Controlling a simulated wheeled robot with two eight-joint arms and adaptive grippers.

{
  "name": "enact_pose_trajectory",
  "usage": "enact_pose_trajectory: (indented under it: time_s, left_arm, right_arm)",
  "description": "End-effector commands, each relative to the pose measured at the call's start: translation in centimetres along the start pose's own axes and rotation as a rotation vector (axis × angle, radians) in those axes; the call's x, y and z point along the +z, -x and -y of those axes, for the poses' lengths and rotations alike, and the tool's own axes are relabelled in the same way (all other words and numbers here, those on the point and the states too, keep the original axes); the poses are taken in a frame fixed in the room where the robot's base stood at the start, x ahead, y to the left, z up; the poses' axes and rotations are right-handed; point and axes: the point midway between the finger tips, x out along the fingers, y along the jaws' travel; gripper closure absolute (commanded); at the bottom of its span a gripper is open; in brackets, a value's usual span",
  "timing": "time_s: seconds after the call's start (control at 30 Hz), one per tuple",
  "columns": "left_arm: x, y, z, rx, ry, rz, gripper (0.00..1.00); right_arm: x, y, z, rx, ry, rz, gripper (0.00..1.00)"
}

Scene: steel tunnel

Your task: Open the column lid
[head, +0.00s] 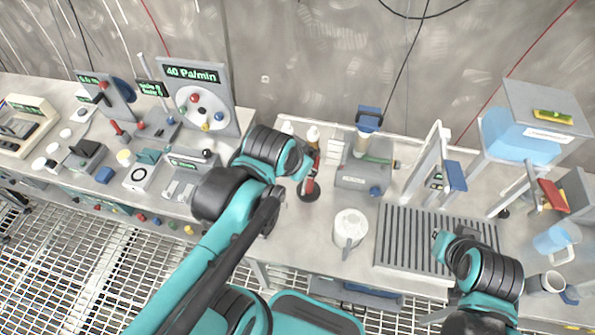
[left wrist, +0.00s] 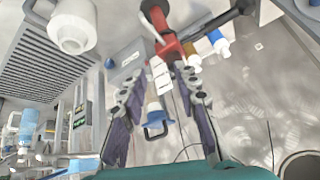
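The column is a clear upright tube with a blue cap, the lid (head: 368,118), standing on a grey block (head: 363,176) in the head view. The lid looks seated on the tube. A blue-topped clear part that looks like the same column (left wrist: 157,118) shows between my left fingers in the left wrist view, beyond them and apparently untouched. My left gripper (left wrist: 160,75) has its two dark fingers spread apart with nothing held. In the head view my left arm hides it, left of the column. My right arm is at the lower right; its fingers do not show.
A red stand with bottles (head: 313,165) is close to my left wrist. A white jug (head: 350,228) stands in front of the block, left of a slatted grey plate (head: 395,240). A white upright frame (head: 428,160) stands right of the column. The wall is behind.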

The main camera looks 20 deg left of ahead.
Motion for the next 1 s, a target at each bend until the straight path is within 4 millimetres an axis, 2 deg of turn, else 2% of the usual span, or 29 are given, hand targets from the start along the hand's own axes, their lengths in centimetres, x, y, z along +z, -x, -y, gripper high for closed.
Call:
enact_pose_trajectory:
  time_s: [0.17, 0.53, 0.7, 0.8, 0.87, 0.97, 1.0]
  left_arm:
    - [1.3, -0.5, 0.0, -0.006, 0.052, -0.014, 0.69]
    - [1.6, -0.6, -0.1, -0.007, 0.065, -0.018, 0.69]
    - [5.0, -2.3, -0.3, -0.018, 0.187, -0.050, 0.69]
    - [5.9, -2.6, -0.4, -0.020, 0.234, -0.062, 0.69]
    - [5.2, -2.2, -0.3, -0.019, 0.220, -0.057, 0.69]
    - [2.5, -0.8, -0.2, -0.011, 0.130, -0.029, 0.69]
    - [1.1, -0.2, -0.1, -0.006, 0.076, -0.014, 0.69]
  right_arm:
    - [0.3, -0.5, 0.0, 0.000, 0.000, 0.000, 1.00]
    - [0.4, -0.6, 0.0, 0.000, 0.000, 0.000, 1.00]
    - [1.5, -2.1, 0.0, 0.000, 0.000, 0.000, 1.00]
    - [1.7, -2.3, 0.0, 0.000, 0.000, 0.000, 1.00]
    - [1.5, -2.0, 0.0, 0.000, 0.000, 0.000, 1.00]
    - [0.8, -1.1, 0.0, 0.000, 0.000, 0.000, 1.00]
    - [0.4, -0.6, 0.0, 0.000, 0.000, 0.000, 1.00]
